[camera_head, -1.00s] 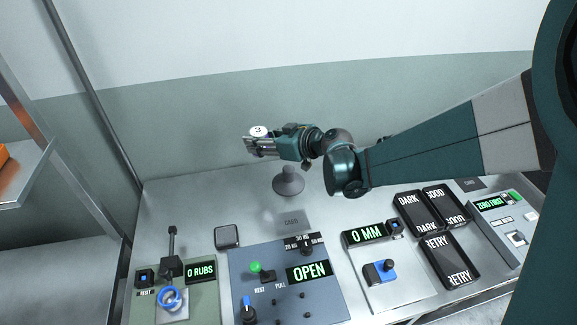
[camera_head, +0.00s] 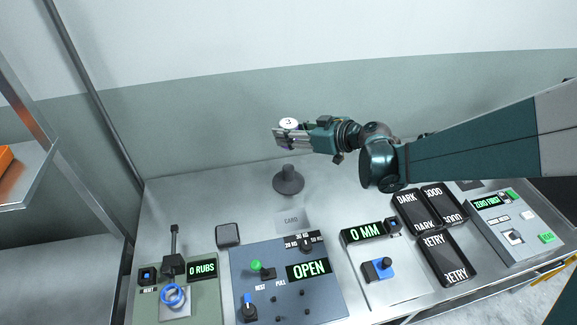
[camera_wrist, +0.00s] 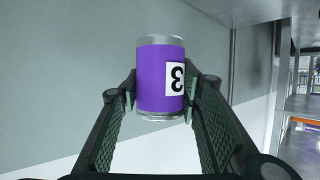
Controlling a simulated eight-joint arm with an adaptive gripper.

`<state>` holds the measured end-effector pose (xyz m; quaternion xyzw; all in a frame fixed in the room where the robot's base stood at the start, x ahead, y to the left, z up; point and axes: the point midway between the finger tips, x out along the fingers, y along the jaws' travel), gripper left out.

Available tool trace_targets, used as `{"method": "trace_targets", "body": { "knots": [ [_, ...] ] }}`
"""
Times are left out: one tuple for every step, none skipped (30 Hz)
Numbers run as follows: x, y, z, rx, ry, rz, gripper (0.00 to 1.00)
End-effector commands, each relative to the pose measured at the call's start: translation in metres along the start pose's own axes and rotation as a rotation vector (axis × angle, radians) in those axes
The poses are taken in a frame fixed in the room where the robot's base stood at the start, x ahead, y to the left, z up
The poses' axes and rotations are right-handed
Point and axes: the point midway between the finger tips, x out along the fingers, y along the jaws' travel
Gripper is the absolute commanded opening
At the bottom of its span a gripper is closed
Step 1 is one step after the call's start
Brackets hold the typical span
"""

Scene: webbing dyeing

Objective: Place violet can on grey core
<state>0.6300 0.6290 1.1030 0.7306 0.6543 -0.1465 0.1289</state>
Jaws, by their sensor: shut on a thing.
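The violet can shows in the wrist view (camera_wrist: 158,75) with silver ends and a white label with a 3. My gripper (camera_head: 287,137) is shut on its sides. In the head view the can's white top (camera_head: 289,122) with a 3 shows above my fingers, and most of its body is hidden by them. A grey core (camera_head: 288,181), a short post on a round base, stands on the table. The can is held above it in the picture, with a gap between them. The exact distance in depth cannot be told.
A card (camera_head: 291,221) lies in front of the core. A small dark-topped block (camera_head: 228,235) is to its left. Control panels line the front: a 0 RUBS panel (camera_head: 200,297), an OPEN panel (camera_head: 272,283), a 0 MM unit (camera_head: 408,287). Dark trays (camera_head: 440,257) are at right.

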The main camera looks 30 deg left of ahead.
Motion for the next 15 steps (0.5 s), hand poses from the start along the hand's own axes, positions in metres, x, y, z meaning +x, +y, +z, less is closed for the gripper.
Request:
{"method": "trace_targets", "body": {
  "knots": [
    [0.001,0.0,0.001,0.0,0.0,0.0,0.17],
    [0.001,0.0,0.003,0.0,0.0,0.0,0.17],
    [0.002,0.0,0.005,0.0,0.0,0.0,0.17],
    [0.003,0.0,0.007,0.0,0.0,0.0,0.17],
    [0.004,0.0,0.009,0.0,0.0,0.0,0.17],
    [0.006,0.0,0.013,0.0,0.0,0.0,0.17],
    [0.007,0.0,0.017,0.0,0.0,0.0,0.17],
    [0.009,0.0,0.021,0.0,0.0,0.0,0.17],
    [0.011,0.0,0.026,0.0,0.0,0.0,0.17],
    [0.013,0.001,0.03,0.0,0.0,0.0,0.17],
    [0.014,0.001,0.033,0.0,0.0,0.0,0.17],
    [0.016,0.0,0.038,0.0,0.0,0.0,0.17],
    [0.018,0.0,0.042,0.0,0.0,0.0,0.17],
    [0.019,0.0,0.045,0.0,0.0,0.0,0.17],
    [0.021,0.001,0.049,0.0,0.0,0.0,0.17]
  ]
}}
